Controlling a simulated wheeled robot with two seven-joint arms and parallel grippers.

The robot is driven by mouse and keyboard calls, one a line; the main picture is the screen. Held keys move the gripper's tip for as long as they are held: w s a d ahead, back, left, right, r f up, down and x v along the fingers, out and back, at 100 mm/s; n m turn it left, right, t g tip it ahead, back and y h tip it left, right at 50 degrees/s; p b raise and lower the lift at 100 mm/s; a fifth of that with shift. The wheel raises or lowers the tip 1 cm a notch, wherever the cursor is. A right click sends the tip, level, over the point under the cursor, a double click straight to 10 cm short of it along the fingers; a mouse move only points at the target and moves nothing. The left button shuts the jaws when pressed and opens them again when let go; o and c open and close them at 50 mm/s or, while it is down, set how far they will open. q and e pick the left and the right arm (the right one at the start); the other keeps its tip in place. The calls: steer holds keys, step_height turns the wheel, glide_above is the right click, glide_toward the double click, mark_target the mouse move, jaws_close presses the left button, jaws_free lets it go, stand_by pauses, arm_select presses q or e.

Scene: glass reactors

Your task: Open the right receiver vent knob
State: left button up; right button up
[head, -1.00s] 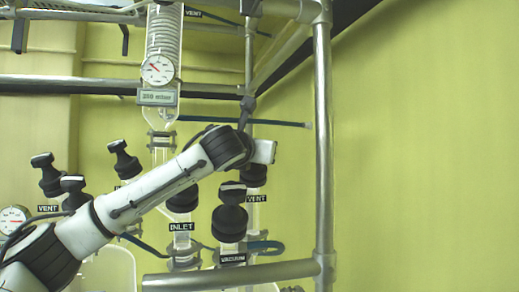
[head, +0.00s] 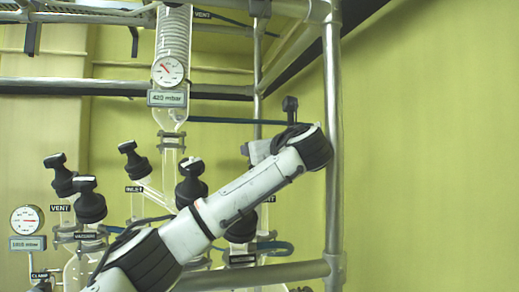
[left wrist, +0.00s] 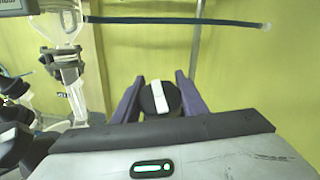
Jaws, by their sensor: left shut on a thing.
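In the left wrist view, a round black knob (left wrist: 172,98) with a white bar across its top sits between the two purple fingers of my left gripper (left wrist: 158,96). The fingers are shut on it from both sides, and the white bar is slightly tilted from upright. In the head view, my left arm crosses the right side of the rig and hides this knob, its fingers and most of the right VENT label (head: 271,198). My right gripper is in neither view.
Other black knobs stand close by, one in the middle (head: 190,182) and others at the left (head: 88,200). A vertical metal post (head: 333,150) stands right beside my wrist. A gauge (head: 167,71) hangs on the glass column above a display (head: 168,98). The wall side at right is clear.

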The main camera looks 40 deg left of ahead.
arm_select(q)
steer(key=shift+s+n, duration=0.1)
steer(key=shift+n, duration=0.2)
steer(key=o, duration=1.1)
steer(key=shift+c, duration=0.2)
step_height(320, 180, up, 10)
